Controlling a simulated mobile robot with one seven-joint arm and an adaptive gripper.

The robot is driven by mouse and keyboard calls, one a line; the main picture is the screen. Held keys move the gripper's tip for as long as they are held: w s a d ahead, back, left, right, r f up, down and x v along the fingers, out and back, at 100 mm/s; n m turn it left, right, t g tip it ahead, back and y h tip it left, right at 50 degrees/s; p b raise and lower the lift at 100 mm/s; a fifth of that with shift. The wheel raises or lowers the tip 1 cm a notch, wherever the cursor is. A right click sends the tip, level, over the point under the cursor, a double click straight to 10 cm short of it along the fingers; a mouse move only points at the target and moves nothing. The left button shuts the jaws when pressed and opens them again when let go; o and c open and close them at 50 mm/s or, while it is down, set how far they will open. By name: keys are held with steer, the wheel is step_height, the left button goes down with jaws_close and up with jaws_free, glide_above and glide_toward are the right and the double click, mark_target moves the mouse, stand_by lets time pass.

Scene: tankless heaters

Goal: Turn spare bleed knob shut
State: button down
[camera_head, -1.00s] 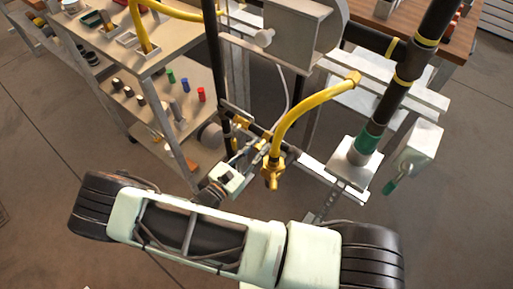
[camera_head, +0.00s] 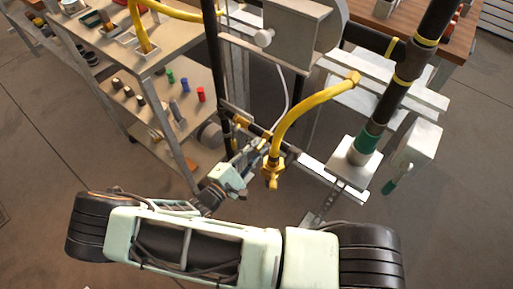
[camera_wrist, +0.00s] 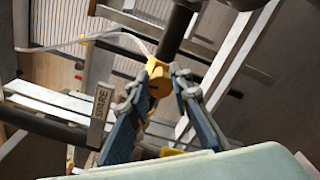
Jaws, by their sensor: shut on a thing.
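A grey tag lettered "SPARE" (camera_wrist: 100,116) shows in the wrist view, left of my fingers. The yellow spare bleed knob (camera_wrist: 157,76) is at my fingertips, in front of a dark pipe. My gripper (camera_wrist: 156,88) is shut on it, with one blue-grey finger on each side. In the head view my gripper (camera_head: 258,149) reaches up to the dark horizontal pipe, just left of the yellow hose's brass fitting. The knob is small and mostly hidden there, so its turn angle cannot be told.
A thick yellow hose (camera_head: 302,104) curves down to a brass fitting (camera_head: 272,172) close to my gripper's right. A shelf cart (camera_head: 158,105) with several small coloured parts stands at the left. A black pipe with a green collar (camera_head: 367,140) stands at the right. Floor is open in front.

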steer(key=shift+m, duration=0.8)
steer(key=c, duration=1.7)
jaws_free()
steer(key=shift+c, duration=0.2)
steer(key=v, duration=1.2)
